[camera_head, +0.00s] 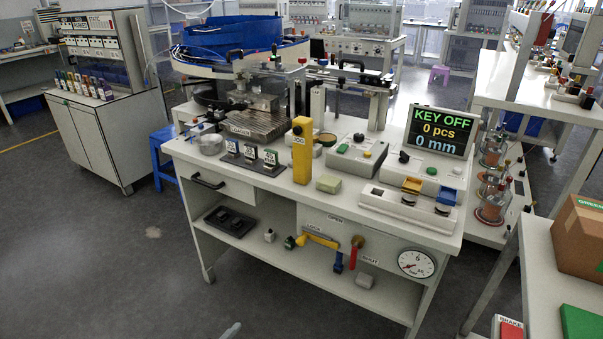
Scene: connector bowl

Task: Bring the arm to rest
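Neither arm shows clearly in the head view. Only a small pale grey tip (231,331) pokes in at the bottom edge, left of centre. It may be part of my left gripper, but too little shows to tell whether it is open or shut. It is apart from the workbench (270,215) and nothing is seen held at it. My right gripper is out of view.
A cardboard box (581,240) stands at right. Floor at left is clear.

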